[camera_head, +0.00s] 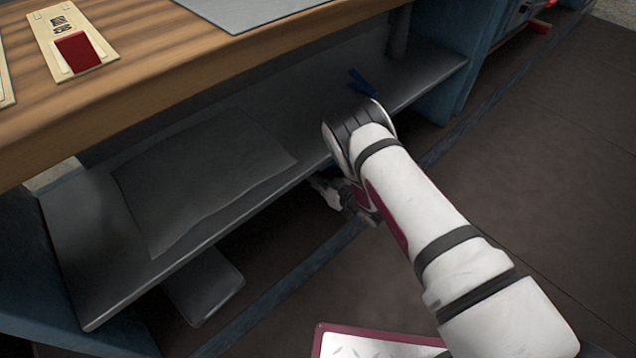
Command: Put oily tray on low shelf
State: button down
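The low shelf (75,235) is a grey metal board under a wooden bench. A thin dark grey sheet or mat (200,175) with a wavy front edge lies flat on its left half. I cannot make out a tray for certain. A grey flat-faced piece (205,287) shows below the shelf's front edge; I cannot tell whether it is a tray or part of the bench. My gripper (325,190) is just in front of the shelf's front edge, right of the mat. My wrist partly hides it, its finger opening is unclear, and I see nothing held.
The wooden bench top (190,65) overhangs the shelf and carries a cream panel (75,40) with a red block and a grey sheet (250,8). A small blue object (362,82) lies toward the shelf's right. A blue side panel (465,60) bounds it. Dark floor (540,160) at right is clear.

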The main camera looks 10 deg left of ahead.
jog(key=c, duration=2.2)
grip_release()
jog(key=shift+f, duration=0.15)
jog(key=shift+c, duration=0.2)
jog(key=o, duration=0.4)
jog(key=shift+o, duration=0.2)
jog(key=shift+s+d+r, duration=0.1)
jog(key=shift+d+r, duration=0.05)
jog(key=shift+r, duration=0.1)
jog(key=p+v, duration=0.5)
jog(key=v, duration=0.6)
jog(key=shift+r+p, duration=0.1)
jog(key=shift+p, duration=0.2)
jog(key=shift+s+d, duration=0.2)
jog(key=shift+d, duration=0.1)
